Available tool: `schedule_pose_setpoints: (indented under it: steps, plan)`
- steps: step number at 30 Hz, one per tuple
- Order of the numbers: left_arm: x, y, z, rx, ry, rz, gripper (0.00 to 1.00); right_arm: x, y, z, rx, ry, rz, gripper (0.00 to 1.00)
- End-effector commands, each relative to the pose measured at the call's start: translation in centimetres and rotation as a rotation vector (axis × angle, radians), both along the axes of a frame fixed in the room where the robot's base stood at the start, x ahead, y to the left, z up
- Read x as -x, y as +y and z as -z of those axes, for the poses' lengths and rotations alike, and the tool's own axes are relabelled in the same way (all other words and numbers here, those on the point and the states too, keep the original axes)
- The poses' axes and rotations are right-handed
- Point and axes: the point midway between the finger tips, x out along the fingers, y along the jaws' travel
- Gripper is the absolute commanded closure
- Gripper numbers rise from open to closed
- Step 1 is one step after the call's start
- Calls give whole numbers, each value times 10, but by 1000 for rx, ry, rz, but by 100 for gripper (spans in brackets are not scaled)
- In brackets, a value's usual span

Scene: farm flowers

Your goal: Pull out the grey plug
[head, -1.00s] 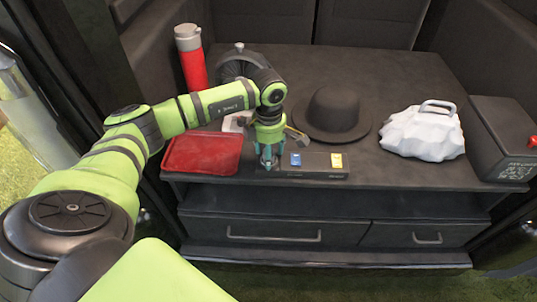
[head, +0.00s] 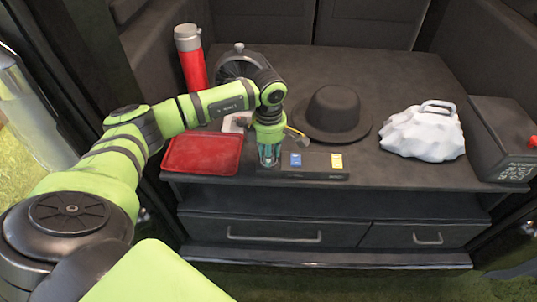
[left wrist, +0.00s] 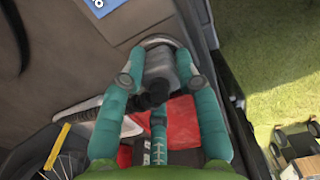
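The grey plug (left wrist: 160,68) is in the left wrist view, between the teal fingers of my left gripper (left wrist: 160,58). The fingertips are very close to both sides of it; I cannot tell whether they touch it. In the head view my left gripper (head: 269,158) points down at the left end of the dark power strip (head: 312,175), and its fingers largely hide the plug. A blue plug (head: 296,160) and a yellow plug (head: 337,161) are on the strip to the right. My right gripper is not in view.
A red tray (head: 203,153) lies just left of the gripper. A black hat (head: 334,113) is behind the strip, with a white bag (head: 423,132) to its right. A red bottle (head: 190,58) stands at the back left.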

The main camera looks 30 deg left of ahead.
Motion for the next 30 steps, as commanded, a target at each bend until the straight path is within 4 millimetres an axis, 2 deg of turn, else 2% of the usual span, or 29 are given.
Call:
schedule_pose_setpoints:
  steps: [8,30]
  plan:
    - [0,0,-4,0,0,-1,100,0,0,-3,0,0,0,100]
    - [0,0,-35,-1,-1,-1,100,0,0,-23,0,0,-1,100]
